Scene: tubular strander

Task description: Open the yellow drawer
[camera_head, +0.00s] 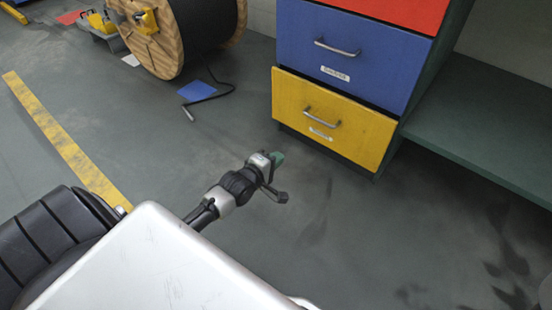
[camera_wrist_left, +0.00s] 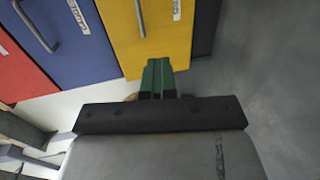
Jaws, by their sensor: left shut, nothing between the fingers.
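The yellow drawer (camera_head: 333,120) is the lowest drawer of the cabinet. Its front sits flush or nearly flush below the blue one. It has a metal bar handle (camera_head: 321,117) with a white label under it. My left gripper (camera_head: 278,158), with green fingertips, is in front of the drawer, to the lower left of the handle and apart from it. In the left wrist view the shut green fingers (camera_wrist_left: 159,76) point toward the yellow front (camera_wrist_left: 160,30); nothing is between them. The handle there is cut off at the top edge. My right gripper is not seen.
The blue drawer (camera_head: 340,50) and a red drawer (camera_head: 400,10) are above. A green shelf (camera_head: 490,125) stands right of the cabinet. A wooden cable reel (camera_head: 165,45), a blue sheet (camera_head: 197,91) and a thin black cable lie at the back left. Floor before the drawer is clear.

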